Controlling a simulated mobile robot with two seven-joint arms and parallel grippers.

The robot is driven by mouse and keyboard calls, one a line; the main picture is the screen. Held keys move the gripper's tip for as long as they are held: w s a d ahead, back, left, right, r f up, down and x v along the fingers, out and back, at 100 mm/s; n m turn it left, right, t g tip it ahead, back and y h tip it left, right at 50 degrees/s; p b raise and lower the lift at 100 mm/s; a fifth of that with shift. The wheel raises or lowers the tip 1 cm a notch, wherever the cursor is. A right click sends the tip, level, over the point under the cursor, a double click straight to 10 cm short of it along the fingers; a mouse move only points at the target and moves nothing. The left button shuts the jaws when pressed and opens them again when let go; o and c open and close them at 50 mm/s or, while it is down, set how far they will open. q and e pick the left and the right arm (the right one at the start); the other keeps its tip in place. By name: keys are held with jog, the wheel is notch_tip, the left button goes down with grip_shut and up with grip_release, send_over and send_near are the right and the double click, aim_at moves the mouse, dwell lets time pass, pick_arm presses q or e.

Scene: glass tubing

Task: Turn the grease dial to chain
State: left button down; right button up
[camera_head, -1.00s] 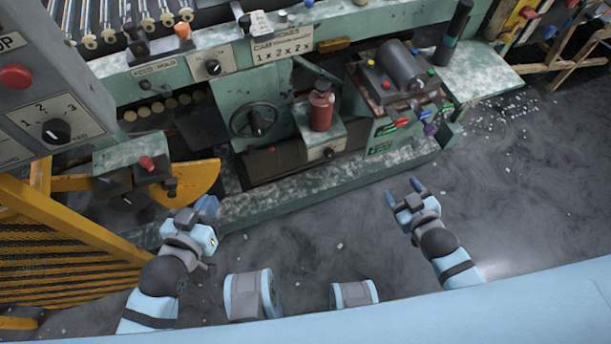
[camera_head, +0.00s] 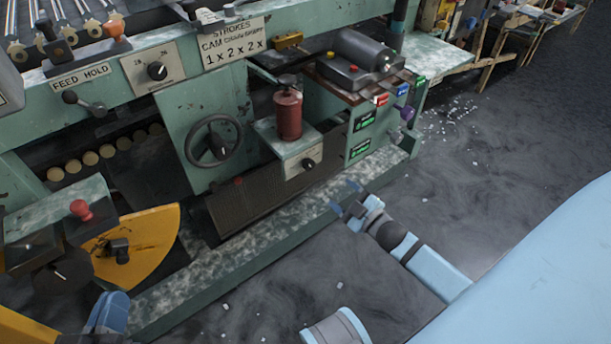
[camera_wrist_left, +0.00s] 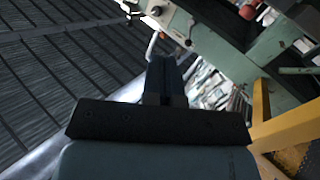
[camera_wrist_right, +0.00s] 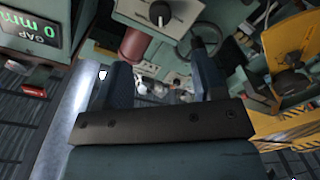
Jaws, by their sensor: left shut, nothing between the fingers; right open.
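The likely grease dial (camera_head: 308,164) is a small black knob with a white pointer on the front of a pale green box, below a red canister (camera_head: 289,114). A knob on a pale panel also shows at the top of the right wrist view (camera_wrist_right: 160,12); its labels are not readable. My right gripper (camera_head: 345,197) is open and empty, below and right of the dial, apart from it. Its two fingers frame the machine in its wrist view (camera_wrist_right: 161,75). My left gripper (camera_head: 108,312) is shut and empty at the lower left, mostly cut off; its closed fingers show in its wrist view (camera_wrist_left: 164,78).
A handwheel (camera_head: 213,142) is left of the dial box. Another selector knob (camera_head: 157,71) sits on the upper panel. A yellow quadrant (camera_head: 145,240) and a red button (camera_head: 81,209) stand at lower left. The machine's base ledge (camera_head: 250,235) lies before it; the floor in front is mostly open.

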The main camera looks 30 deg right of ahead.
jog(key=b, duration=0.2)
send_near(311, 166)
jog(key=w, duration=0.4)
jog(key=w+b, duration=0.1)
jog(key=w, duration=0.1)
jog(key=w+b, duration=0.1)
jog(key=w, duration=0.1)
jog(key=shift+a+f, duration=0.35)
jog(key=shift+a, duration=0.05)
jog(key=shift+w+a+r, duration=0.1)
jog(key=shift+w, duration=0.6)
pick_arm(q)
jog(key=shift+w+a+f+m, duration=0.15)
jog(key=shift+w+f+m, duration=0.25)
jog(key=shift+f+m, duration=0.15)
jog(key=shift+w+a+f+m, duration=0.15)
jog(key=shift+w+f+m, duration=0.2)
jog(key=shift+f+m, duration=0.15)
pick_arm(e)
jog(key=c, duration=0.9)
pick_arm(q)
jog(key=shift+r, duration=0.1)
pick_arm(e)
jog(key=shift+r, duration=0.1)
